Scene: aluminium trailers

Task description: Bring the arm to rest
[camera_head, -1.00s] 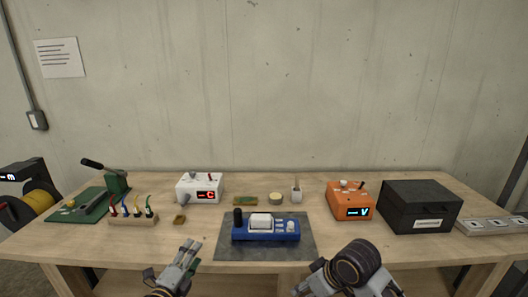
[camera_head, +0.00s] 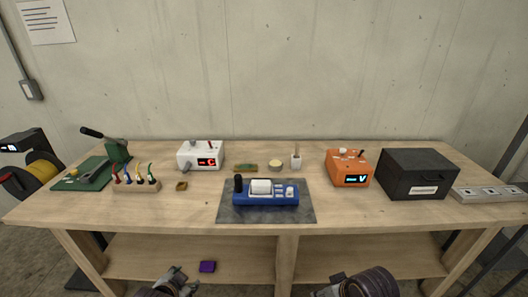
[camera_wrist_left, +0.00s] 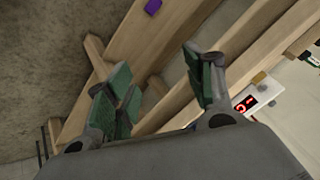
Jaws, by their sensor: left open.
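My left gripper (camera_head: 176,280) is at the bottom edge of the head view, low in front of the workbench (camera_head: 400,214) and below its top. In the left wrist view the left gripper's green-padded fingers (camera_wrist_left: 160,88) are spread apart with nothing between them. My right arm (camera_head: 360,284) shows at the bottom edge, right of the middle, also in front of the bench. The right gripper's fingers are not clear enough there to tell their state.
A blue device (camera_head: 266,198) sits on a dark mat (camera_head: 228,214) at the bench's middle. A purple block (camera_head: 207,266) lies on the lower shelf (camera_head: 245,250).

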